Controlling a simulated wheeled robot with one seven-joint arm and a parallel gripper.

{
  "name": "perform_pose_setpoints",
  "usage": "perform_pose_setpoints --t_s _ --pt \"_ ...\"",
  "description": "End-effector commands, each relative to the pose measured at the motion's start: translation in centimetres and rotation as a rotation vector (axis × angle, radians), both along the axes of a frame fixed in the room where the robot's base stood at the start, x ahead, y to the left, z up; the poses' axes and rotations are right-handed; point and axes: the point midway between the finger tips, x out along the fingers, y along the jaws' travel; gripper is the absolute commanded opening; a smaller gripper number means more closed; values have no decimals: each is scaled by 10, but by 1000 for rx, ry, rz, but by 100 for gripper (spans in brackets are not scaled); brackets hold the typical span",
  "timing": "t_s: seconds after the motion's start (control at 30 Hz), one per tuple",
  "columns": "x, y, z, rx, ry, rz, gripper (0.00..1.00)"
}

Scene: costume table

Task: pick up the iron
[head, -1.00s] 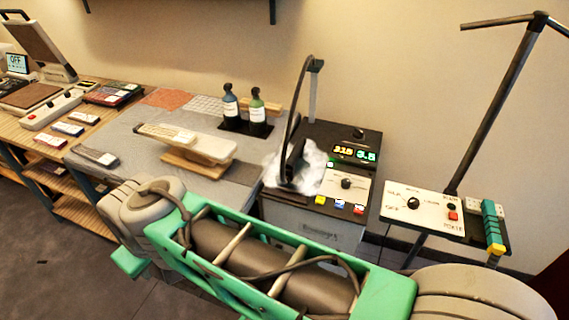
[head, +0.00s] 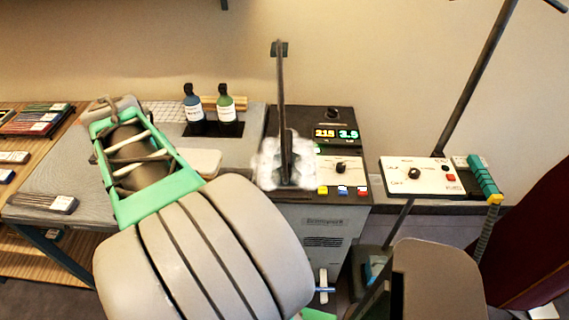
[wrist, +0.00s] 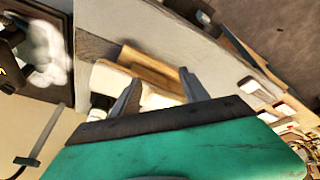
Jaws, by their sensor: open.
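The iron (head: 285,165) appears as a dark upright shape wrapped in white steam, on the left side of the steam station (head: 323,230) in the head view. Its outline is mostly hidden by the steam. In the wrist view, white steam shows at the upper left beside the dark station (wrist: 62,12); the iron itself is not clear there. My gripper (wrist: 158,79) is open, its two fingers apart and empty, facing the pale sleeve board with a wooden base (wrist: 150,66). The gripper is away from the iron and hidden in the head view.
Two bottles (head: 225,104) stand in a dark holder behind the sleeve board (head: 200,162). A thin upright post (head: 281,90) rises by the iron. A white control box (head: 420,175) and dark pole stand at right. My arm covers much of the table.

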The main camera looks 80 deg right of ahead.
Motion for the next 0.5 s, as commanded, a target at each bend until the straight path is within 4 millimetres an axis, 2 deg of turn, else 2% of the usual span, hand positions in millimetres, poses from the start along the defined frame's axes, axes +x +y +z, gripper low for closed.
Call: perform_pose_setpoints --t_s 0.03,0.07,0.1,0.17,0.2,0.3,0.33,0.4,0.5 --pt "-23 -51 -4 -10 11 -125 53" --pt "-39 -79 -6 -20 15 -193 53" --pt "-64 -115 -10 -29 24 -282 53" --pt "-105 -161 -15 -45 37 -405 53" --pt "-134 -185 -19 -52 45 -478 53" --pt "-195 -227 -27 -70 64 -616 53" --pt "-209 -234 -29 -73 69 -645 53" --pt "-231 -245 -32 -78 76 -690 53" --pt "-243 -252 -39 -80 81 -711 53"
